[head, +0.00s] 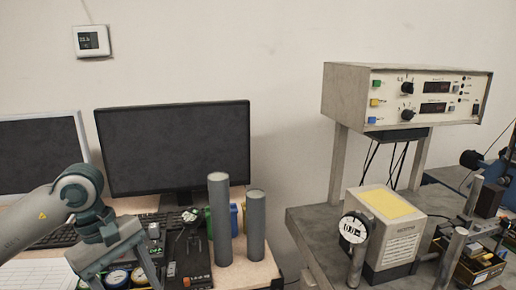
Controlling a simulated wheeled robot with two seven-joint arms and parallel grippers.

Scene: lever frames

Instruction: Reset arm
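My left arm comes in from the left, and its gripper (122,278) hangs over the near left part of the desk in the head view. Its two fingers are spread apart, with round gauges showing between them. The fingertips run off the bottom edge, and I see nothing held. My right arm and gripper are not in view. A black device (192,252) with a small upright lever (181,238) stands just right of the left gripper, apart from it.
Two grey upright cylinders (219,220) stand right of the device. Behind are a dark monitor (175,150) and a keyboard. On the right, a grey bench (312,238) holds a yellow-topped box (392,235), a dial gauge (354,228) and a raised instrument unit (405,95).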

